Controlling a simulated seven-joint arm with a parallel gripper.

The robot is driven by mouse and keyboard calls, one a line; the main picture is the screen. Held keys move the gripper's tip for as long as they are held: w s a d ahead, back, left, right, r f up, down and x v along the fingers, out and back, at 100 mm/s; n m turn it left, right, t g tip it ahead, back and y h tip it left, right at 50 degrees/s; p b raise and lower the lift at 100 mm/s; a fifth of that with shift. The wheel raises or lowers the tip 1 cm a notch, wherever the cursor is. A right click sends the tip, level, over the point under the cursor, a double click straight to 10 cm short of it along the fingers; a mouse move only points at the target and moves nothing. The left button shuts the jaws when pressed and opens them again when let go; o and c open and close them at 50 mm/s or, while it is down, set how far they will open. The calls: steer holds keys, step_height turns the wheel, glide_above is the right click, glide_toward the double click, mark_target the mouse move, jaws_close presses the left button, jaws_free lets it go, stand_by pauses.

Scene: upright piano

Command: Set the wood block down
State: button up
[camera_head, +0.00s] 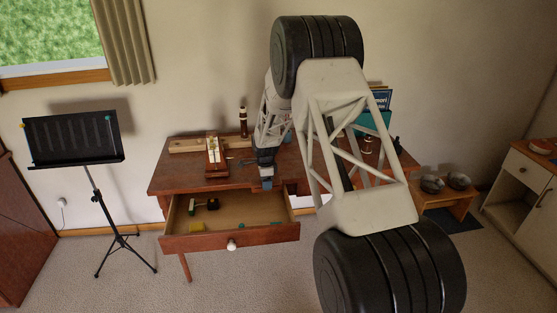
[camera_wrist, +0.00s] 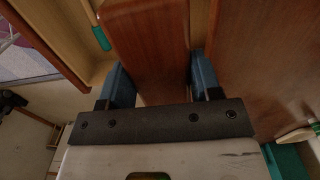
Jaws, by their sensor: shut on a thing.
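The wood block (camera_wrist: 150,45) is a reddish-brown piece between the two blue fingers of my gripper (camera_wrist: 160,76) in the wrist view. My gripper is shut on it. In the head view my gripper (camera_head: 266,182) points down at the front edge of the desk, by the right part of the open drawer. The block cannot be made out clearly there. Whether it touches anything below is not clear.
Several items stand at the desk's back. A music stand (camera_head: 75,138) is left; a low bench with bowls (camera_head: 432,184) is right.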

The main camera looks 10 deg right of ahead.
steer(key=w+d+r, duration=0.1)
steer(key=d+r, duration=0.3)
steer(key=d, duration=0.3)
steer(key=shift+w+d+r, duration=0.15)
steer(key=shift+w, duration=0.1)
steer(key=shift+w, duration=0.15)
glide_above(277, 159)
steer(key=s+a, duration=0.1)
steer(key=s, duration=0.5)
steer(key=shift+w+f, duration=0.25)
steer(key=shift+f, duration=0.5)
steer(key=shift+f, duration=1.75)
steer(key=shift+f, duration=0.15)
